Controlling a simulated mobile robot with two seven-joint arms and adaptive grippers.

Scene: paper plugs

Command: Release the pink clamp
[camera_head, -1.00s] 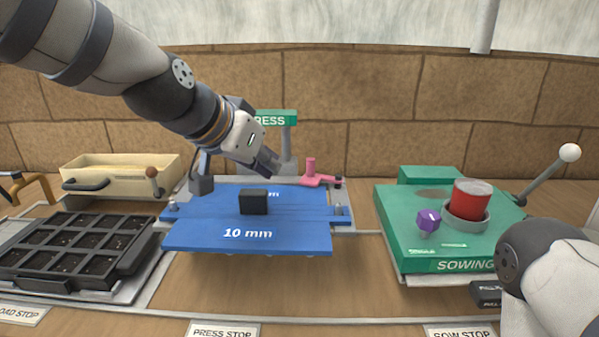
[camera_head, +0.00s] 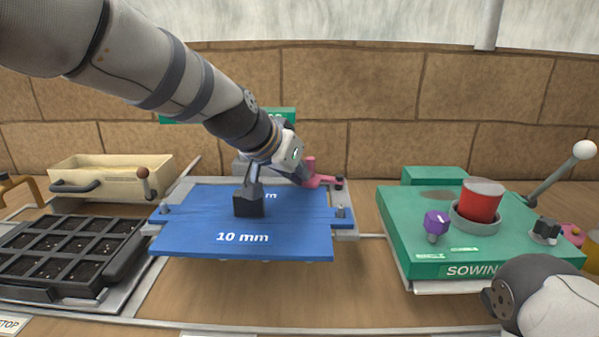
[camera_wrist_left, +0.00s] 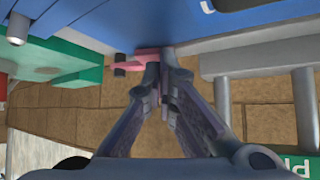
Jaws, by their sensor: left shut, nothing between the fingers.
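The pink clamp (camera_head: 318,181) sits at the back right corner of the blue 10 mm press plate (camera_head: 290,238), with a short upright post and an arm reaching right to a dark end. My left gripper (camera_head: 304,180) is shut and empty, its fingertips right beside the clamp's post on the left. In the left wrist view the shut fingertips (camera_wrist_left: 161,66) are close to the pink clamp (camera_wrist_left: 147,53) and partly cover it. I cannot tell whether they touch. My right gripper is out of view; only part of my right arm shows at the lower right.
A black block (camera_head: 248,206) rises from the plate. The green sowing station (camera_head: 405,225) stands to the right with a red cup (camera_head: 481,202) and purple knob (camera_head: 436,222). A seed tray (camera_head: 70,250) and cream bin (camera_head: 110,170) are at the left.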

